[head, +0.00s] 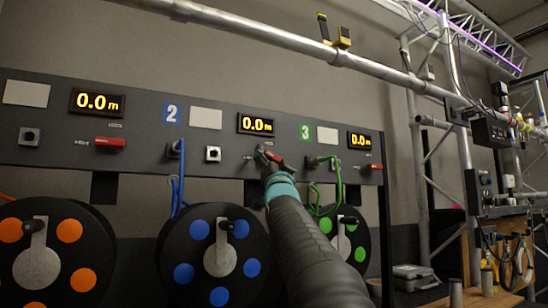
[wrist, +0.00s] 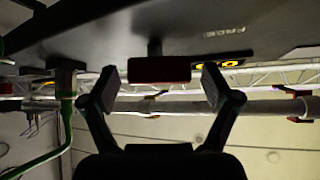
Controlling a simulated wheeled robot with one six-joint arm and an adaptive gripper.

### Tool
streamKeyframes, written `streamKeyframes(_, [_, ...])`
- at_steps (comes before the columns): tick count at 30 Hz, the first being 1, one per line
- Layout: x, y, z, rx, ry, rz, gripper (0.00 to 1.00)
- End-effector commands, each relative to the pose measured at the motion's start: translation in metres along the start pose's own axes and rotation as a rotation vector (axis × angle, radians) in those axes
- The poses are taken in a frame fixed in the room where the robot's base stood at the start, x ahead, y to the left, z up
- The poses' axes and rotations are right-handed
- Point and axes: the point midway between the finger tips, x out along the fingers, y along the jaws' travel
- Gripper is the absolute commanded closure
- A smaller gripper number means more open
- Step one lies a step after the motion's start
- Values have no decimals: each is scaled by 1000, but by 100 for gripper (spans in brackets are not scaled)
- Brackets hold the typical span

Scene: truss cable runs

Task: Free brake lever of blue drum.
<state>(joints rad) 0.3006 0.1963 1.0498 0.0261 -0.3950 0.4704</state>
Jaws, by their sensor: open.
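The blue drum (head: 194,254), a black reel with blue discs, hangs low in the middle of the head view. Its brake lever (head: 274,159) is a red bar on the dark panel, below the middle 0.0 m display, partly hidden by my gripper (head: 267,158). In the wrist view, the red lever (wrist: 160,69) lies across the gap between the two fingertips of my gripper (wrist: 160,84).
Red levers for the orange drum (head: 110,142) and green drum (head: 373,167) sit on the same panel (head: 60,125). A blue cable (head: 177,185) and a green cable (head: 338,183) hang beside my arm. A metal pipe (head: 265,38) runs above.

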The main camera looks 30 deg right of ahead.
Motion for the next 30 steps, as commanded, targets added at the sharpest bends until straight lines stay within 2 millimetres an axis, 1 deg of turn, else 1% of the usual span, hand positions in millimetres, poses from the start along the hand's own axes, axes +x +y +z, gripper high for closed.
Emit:
streamKeyframes(3, [0,0,0,0,0,0,12])
streamKeyframes(5, [0,0,0,0,0,0,28])
streamKeyframes(6, [0,0,0,0,0,0,38])
streamKeyframes(8, [0,0,0,0,0,0,52])
streamKeyframes(9, [0,0,0,0,0,0,62])
streamKeyframes(10, [0,0,0,0,0,0,70])
streamKeyframes(11, [0,0,0,0,0,0,73])
streamKeyframes(19, [-1,1,0,-26,4,-25,72])
streamKeyframes(30, [1,2,-2,-159,4,-152,72])
